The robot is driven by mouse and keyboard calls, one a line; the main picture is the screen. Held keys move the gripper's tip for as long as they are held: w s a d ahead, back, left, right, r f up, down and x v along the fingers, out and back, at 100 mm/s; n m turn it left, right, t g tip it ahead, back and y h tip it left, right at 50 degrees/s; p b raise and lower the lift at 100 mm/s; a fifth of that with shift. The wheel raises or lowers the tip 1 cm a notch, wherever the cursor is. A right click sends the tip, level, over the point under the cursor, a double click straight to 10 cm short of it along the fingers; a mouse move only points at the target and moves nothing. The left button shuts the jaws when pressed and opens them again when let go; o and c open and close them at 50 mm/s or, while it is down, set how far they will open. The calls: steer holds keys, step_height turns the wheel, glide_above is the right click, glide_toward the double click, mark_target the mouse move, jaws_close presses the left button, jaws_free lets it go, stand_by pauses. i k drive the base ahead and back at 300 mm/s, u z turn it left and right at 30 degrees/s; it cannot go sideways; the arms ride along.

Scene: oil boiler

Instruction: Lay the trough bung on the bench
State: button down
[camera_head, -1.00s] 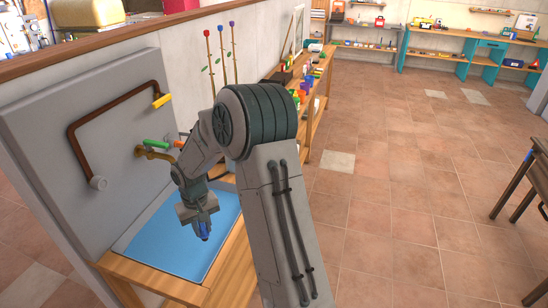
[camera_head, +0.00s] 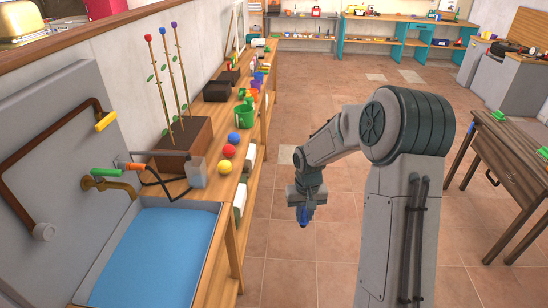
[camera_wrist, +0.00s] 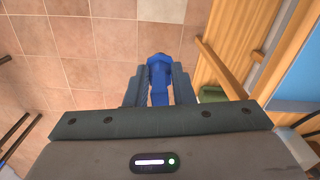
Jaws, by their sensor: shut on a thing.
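My gripper (camera_head: 304,205) hangs over the open floor, to the right of the trough, and points down. It is shut on a blue bung (camera_head: 304,214), which shows as a small blue tip below the fingers. In the wrist view, the blue bung (camera_wrist: 158,65) sits between the two grey fingers (camera_wrist: 160,88), over floor tiles. The trough (camera_head: 160,255), with blue water or lining, is at the lower left. The wooden bench (camera_head: 222,185) runs back from the trough along the wall.
Red, blue and yellow balls (camera_head: 229,151), a green bucket (camera_head: 244,113) and a planter (camera_head: 183,145) with stakes stand on the bench. A green-handled tap (camera_head: 106,173) is above the trough. A dark wooden table (camera_head: 508,150) stands at the right. The floor between is clear.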

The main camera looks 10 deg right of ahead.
mark_target(218, 196)
steer(key=z, duration=0.85)
steer(key=i, duration=1.4)
steer(key=u, duration=2.8)
steer(key=i, duration=0.5)
steer(key=u, duration=0.05)
